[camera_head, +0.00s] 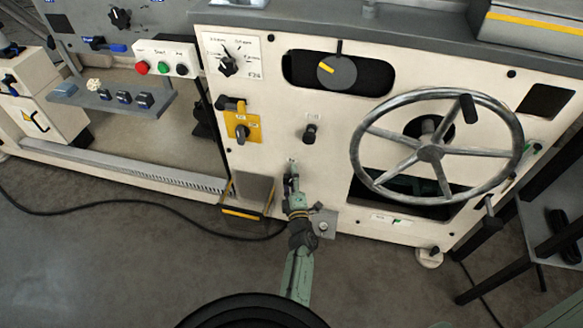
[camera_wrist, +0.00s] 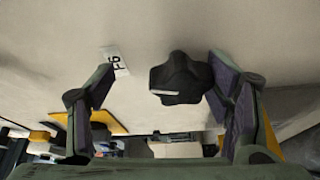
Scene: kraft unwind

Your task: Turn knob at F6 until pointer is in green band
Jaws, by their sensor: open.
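The black lobed knob (camera_wrist: 180,78) with a pale line on its face stands out from the cream panel in the wrist view. A white label reading F6 (camera_wrist: 118,62) is beside it, upside down in the picture. My gripper (camera_wrist: 160,66) is open, one finger on each side of the knob, the right finger closer to it; I see no grip on it. In the head view my gripper (camera_head: 291,168) is low at the panel, below a small black knob (camera_head: 310,133); I cannot tell whether that is the F6 knob. No green band can be made out.
A large handwheel (camera_head: 431,153) stands out from the panel at the right. A round dial with a yellow mark (camera_head: 337,70) sits in a dark window above. A yellow switch plate (camera_head: 242,129) and a pedal-like box (camera_head: 250,194) are at the left. A black cable (camera_head: 110,207) lies on the floor.

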